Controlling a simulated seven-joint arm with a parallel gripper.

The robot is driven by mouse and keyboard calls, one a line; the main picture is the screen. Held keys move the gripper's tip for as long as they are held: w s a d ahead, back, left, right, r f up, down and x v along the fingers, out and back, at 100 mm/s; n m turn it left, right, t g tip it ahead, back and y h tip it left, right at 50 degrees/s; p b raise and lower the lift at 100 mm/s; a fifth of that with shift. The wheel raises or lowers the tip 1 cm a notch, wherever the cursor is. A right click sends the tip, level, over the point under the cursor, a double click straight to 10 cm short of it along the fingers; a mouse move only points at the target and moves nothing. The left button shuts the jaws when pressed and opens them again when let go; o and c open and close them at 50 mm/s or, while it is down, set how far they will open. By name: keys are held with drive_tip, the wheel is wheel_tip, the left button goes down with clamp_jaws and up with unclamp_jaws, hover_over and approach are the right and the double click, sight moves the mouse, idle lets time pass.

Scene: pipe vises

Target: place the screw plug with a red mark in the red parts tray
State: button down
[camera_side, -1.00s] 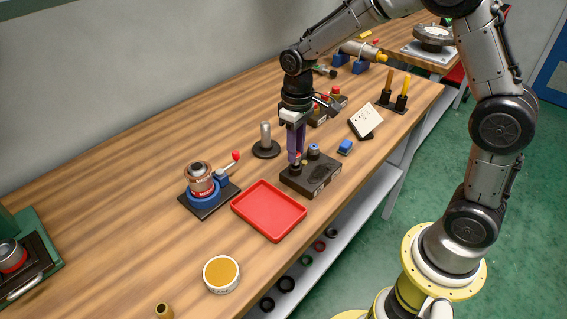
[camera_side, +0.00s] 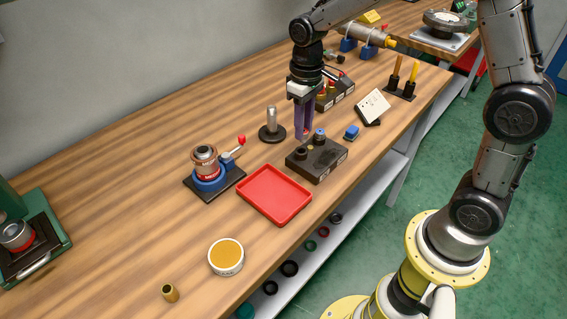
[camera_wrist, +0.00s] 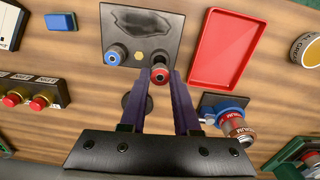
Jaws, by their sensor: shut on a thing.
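The screw plug with a red mark (camera_wrist: 160,75) is between my fingertips in the wrist view. My gripper (camera_side: 303,137) is shut on it, fingers pointing down, over the left part of a dark block (camera_side: 323,165). The plug appears just above the block; the fingers largely hide it in the side view. A blue-marked plug (camera_side: 320,136) stands in the same block and also shows in the wrist view (camera_wrist: 113,56). The red parts tray (camera_side: 274,194) lies empty left of and nearer than the block; it also shows in the wrist view (camera_wrist: 229,47).
A vise with a red-knobbed lever (camera_side: 210,175) stands left of the tray. A grey post on a round base (camera_side: 271,125) is behind it. A round tin (camera_side: 226,256) and brass piece (camera_side: 170,293) lie nearer. A blue block (camera_side: 352,131) is right of the dark block.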

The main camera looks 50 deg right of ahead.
drive_tip(key=s+a+r, duration=0.3)
drive_tip(key=s+a, duration=0.1)
drive_tip(key=s, duration=0.3)
drive_tip(key=s+a+r, duration=0.3)
drive_tip(key=s, duration=0.5)
approach(273, 195)
drive_tip(key=shift+s+d+f, duration=0.2)
drive_tip(key=shift+s, duration=0.2)
drive_tip(key=shift+w+f, duration=0.15)
drive_tip(key=shift+f, duration=0.05)
drive_tip(key=shift+w+a+f, duration=0.1)
drive_tip(key=shift+w+f, duration=0.05)
drive_tip(key=shift+f, duration=0.8)
drive_tip(key=shift+w+a+f, duration=0.1)
drive_tip(key=shift+f, duration=0.8)
drive_tip(key=shift+f, duration=0.2)
drive_tip(key=c, duration=0.6)
unclamp_jaws()
drive_tip(key=shift+c, duration=0.2)
